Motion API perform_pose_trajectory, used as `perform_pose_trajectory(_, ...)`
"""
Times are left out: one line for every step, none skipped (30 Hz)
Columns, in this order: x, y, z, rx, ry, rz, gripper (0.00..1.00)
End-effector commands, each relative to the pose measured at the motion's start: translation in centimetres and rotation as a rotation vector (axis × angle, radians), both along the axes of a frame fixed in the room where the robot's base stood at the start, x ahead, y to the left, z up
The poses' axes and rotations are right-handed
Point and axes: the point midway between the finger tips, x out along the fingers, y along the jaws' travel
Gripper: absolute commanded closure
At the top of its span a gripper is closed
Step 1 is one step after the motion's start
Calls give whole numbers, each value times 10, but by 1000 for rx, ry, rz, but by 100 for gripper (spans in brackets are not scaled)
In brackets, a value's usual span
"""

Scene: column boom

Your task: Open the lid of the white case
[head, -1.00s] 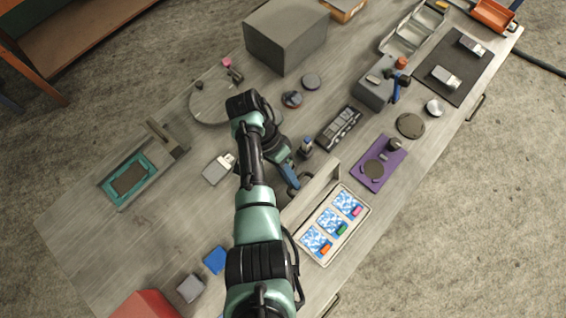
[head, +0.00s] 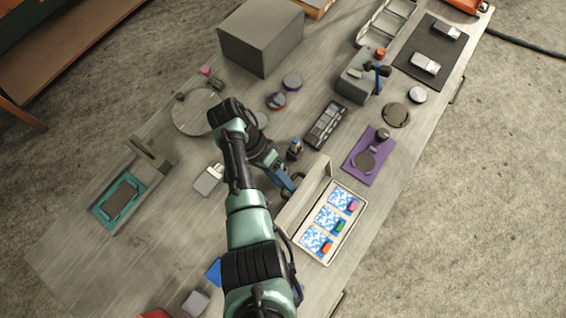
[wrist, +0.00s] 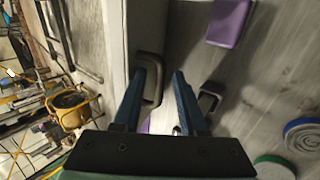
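The white case (head: 352,232) stands on the bench with its lid (head: 308,196) raised steeply along its left side. Inside the case lie several blue-and-white patterned packs, with pink, green and orange pieces on them. My gripper (head: 292,186) is at the outer side of the raised lid. In the wrist view the two blue fingers of my gripper (wrist: 165,78) are apart, beside a dark handle (wrist: 153,68) on the pale lid (wrist: 116,45). The left finger overlaps the handle; whether they touch, I cannot tell.
A dark divided tray (head: 326,124) and a small dark bottle (head: 294,149) stand behind the lid. A grey box (head: 260,38) stands farther back.

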Motion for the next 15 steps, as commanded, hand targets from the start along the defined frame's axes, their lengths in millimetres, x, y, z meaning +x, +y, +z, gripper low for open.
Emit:
perform_pose_trajectory(1,0,1,0,-2,1,56)
perform_pose_trajectory(1,0,1,0,-2,1,56)
perform_pose_trajectory(2,1,1,0,-3,2,56)
perform_pose_trajectory(2,1,2,0,-4,2,56)
perform_pose_trajectory(3,2,3,1,-4,2,56)
perform_pose_trajectory(4,4,6,1,-6,3,56)
perform_pose_trajectory(6,5,8,0,-6,3,56)
perform_pose_trajectory(7,7,11,1,-7,3,56)
perform_pose_trajectory(9,10,16,1,-7,3,56)
perform_pose_trajectory(11,13,20,2,-8,4,56)
perform_pose_trajectory(14,16,26,2,-8,4,56)
perform_pose_trajectory(17,20,33,2,-9,4,56)
perform_pose_trajectory(19,23,39,2,-8,5,56)
perform_pose_trajectory(22,27,45,3,-8,5,56)
perform_pose_trajectory(25,31,60,2,-6,4,56)
